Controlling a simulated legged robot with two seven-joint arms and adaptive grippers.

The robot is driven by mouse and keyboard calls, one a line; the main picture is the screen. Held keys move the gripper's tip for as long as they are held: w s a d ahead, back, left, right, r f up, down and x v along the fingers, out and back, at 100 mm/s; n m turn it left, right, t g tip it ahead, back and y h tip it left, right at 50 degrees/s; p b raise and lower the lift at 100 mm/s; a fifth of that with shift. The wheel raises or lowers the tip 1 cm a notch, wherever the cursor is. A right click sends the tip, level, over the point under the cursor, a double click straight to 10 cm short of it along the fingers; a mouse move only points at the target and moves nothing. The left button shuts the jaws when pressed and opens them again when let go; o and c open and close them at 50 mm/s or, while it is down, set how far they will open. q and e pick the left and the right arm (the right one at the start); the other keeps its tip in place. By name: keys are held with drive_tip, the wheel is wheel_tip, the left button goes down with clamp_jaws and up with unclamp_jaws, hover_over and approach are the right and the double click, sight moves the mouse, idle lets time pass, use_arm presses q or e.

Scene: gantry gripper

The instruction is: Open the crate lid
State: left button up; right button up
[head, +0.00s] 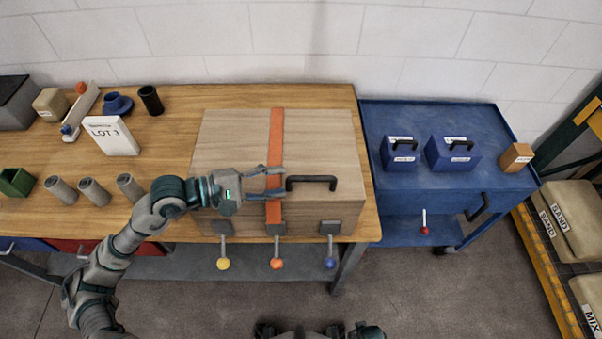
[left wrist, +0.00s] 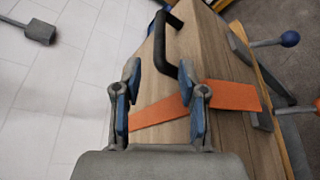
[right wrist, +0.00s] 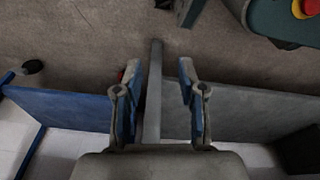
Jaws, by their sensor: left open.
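The wooden crate (head: 340,140) stands on the wooden bench with its lid down. An orange strap (head: 277,130) crosses the lid, and a black handle (head: 311,180) stands near its front edge. Three levers with yellow (head: 223,263), orange (head: 277,263) and blue (head: 329,263) knobs hang at the front. My left gripper (head: 281,181) is open over the strap, just left of the handle. In the left wrist view, the handle (left wrist: 166,45) lies ahead of the open fingertips. My right gripper (right wrist: 158,75) is open and empty in the right wrist view, with floor beyond it.
A blue cart (head: 400,200) with two blue boxes stands to the right. Several grey cylinders (head: 95,191), a LOT 3 sign (head: 110,136) and a black cup (head: 151,99) are on the bench (head: 170,140) to the left. Sandbags (head: 575,215) lie on a rack at the far right.

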sight(301, 181)
use_arm(q)
drive_tip(key=x, duration=0.3)
drive_tip(key=s+x, duration=0.1)
drive_tip(key=x, duration=0.3)
drive_tip(key=r+x, duration=0.1)
drive_tip(key=x, duration=0.2)
drive_tip(key=shift+s+d+p, duration=0.2)
drive_tip(key=shift+d+p, duration=0.2)
drive_tip(key=shift+d, duration=0.15)
drive_tip(key=shift+a, duration=0.15)
drive_tip(key=a, duration=0.3)
drive_tip(key=shift+f, duration=0.1)
drive_tip(key=shift+c, duration=0.6)
drive_tip(key=shift+a, duration=0.2)
drive_tip(key=c, duration=0.4)
drive_tip(key=shift+d, duration=0.1)
clamp_jaws()
drive_tip(key=shift+s+d, duration=0.15)
drive_tip(key=shift+d, duration=0.35)
use_arm(e)
drive_tip(key=shift+s+d+f, duration=0.35)
drive_tip(key=shift+s+f, duration=0.2)
drive_tip(key=shift+f, duration=0.05)
drive_tip(key=shift+s+d+f, duration=0.3)
drive_tip(key=shift+s+f, duration=0.2)
drive_tip(key=shift+f, duration=0.1)
